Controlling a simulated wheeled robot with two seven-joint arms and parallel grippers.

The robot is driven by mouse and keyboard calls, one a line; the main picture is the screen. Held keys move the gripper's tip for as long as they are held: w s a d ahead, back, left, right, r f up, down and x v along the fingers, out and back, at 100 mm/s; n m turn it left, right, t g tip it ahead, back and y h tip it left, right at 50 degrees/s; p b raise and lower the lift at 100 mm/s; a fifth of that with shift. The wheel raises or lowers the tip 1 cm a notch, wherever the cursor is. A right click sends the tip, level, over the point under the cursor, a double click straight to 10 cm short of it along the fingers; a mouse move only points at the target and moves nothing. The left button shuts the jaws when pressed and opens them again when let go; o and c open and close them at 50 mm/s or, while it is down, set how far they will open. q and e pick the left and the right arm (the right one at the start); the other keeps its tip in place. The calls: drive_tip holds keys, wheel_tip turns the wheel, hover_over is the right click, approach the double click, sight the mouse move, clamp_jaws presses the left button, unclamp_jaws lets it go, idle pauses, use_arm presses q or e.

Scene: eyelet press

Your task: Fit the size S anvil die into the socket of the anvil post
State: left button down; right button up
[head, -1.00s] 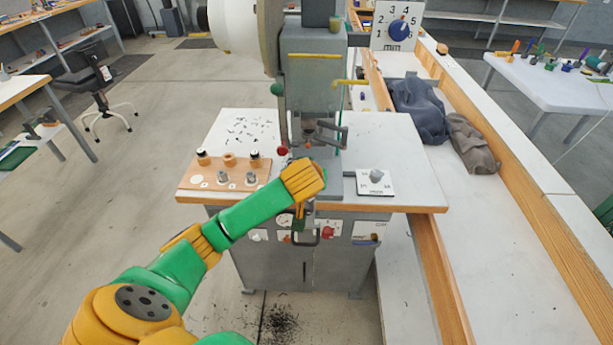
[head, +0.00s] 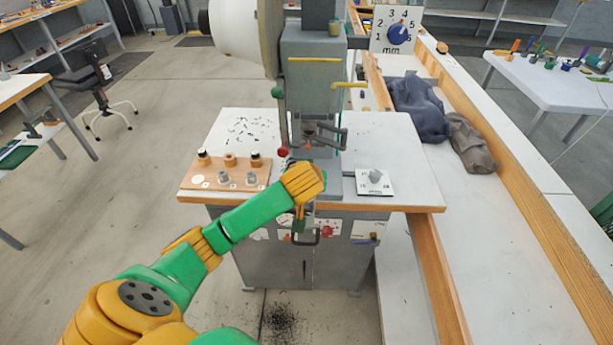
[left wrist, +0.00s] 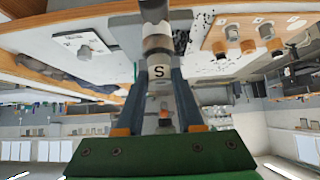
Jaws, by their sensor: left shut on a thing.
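The size S anvil die (left wrist: 159,72), a small part with a black S on a pale band, is between the fingertips of my left gripper (left wrist: 160,82) in the left wrist view. The gripper is shut on it. A grey, post-like column (left wrist: 153,12) lies in line with the die at the top of that view, probably the anvil post. I cannot tell whether the die touches it or sits in its socket. In the head view my yellow wrist hides the die and the post, in front of the press (head: 313,75). My right gripper is not in view.
A wooden rack (head: 196,187) with several dies stands left on the press table. A white plate (head: 374,183) with a grey knob is at the right. A red-knobbed lever (head: 282,153) is close above my wrist. Dark cloths (head: 420,108) lie on the right bench.

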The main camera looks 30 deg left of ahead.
use_arm(q)
drive_tip(key=shift+f+b, duration=0.4)
drive_tip(key=shift+f, duration=0.45)
drive_tip(key=shift+c, duration=2.3)
unclamp_jaws()
drive_tip(key=shift+r, duration=0.1)
wheel_tip(320, 180, up, 3)
drive_tip(key=p, duration=0.3)
drive_tip(key=shift+r+p, duration=0.8)
drive_tip(key=shift+r, duration=0.2)
drive_tip(key=shift+f, duration=0.1)
